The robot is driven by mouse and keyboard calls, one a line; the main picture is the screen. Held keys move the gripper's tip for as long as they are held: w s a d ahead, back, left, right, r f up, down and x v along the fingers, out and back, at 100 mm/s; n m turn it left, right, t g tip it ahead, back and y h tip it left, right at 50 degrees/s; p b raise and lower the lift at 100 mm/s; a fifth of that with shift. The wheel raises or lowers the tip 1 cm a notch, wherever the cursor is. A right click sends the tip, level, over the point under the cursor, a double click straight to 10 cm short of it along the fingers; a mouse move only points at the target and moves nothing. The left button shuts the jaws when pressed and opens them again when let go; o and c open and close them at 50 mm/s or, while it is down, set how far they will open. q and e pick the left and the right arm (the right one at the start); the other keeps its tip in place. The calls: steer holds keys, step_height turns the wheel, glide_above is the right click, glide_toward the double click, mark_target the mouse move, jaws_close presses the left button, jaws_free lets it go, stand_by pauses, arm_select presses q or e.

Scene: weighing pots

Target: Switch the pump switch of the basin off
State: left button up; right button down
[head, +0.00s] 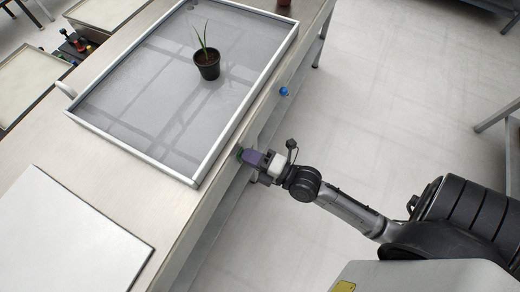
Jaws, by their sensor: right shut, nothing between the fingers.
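The basin (247,104) is a wide, shallow tray with a pale rim on the steel bench, and a dark pot with a green plant (207,68) stands in it. My right gripper (247,157) is shut and empty at the bench's front edge. Its fingertips are close to a small green part (240,152) on that edge, mostly hidden behind them; I cannot tell whether they touch it or whether it is the pump switch. A blue knob (284,91) sits farther along the same edge, apart from the gripper. My left gripper is out of view.
A white board (62,237) lies on the bench at the lower left. Part of a reddish pot (284,3) shows at the top. Pale trays (30,80) and small coloured items (72,42) are at the left. The floor right of the bench is open.

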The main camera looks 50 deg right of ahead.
steer(key=shift+d, duration=0.1)
stand_by(0.3)
steer(key=r+p+v, duration=0.2)
steer(key=p+v, duration=0.3)
steer(key=v, duration=0.8)
steer(key=shift+s+r, duration=0.4)
steer(key=shift+d, duration=0.1)
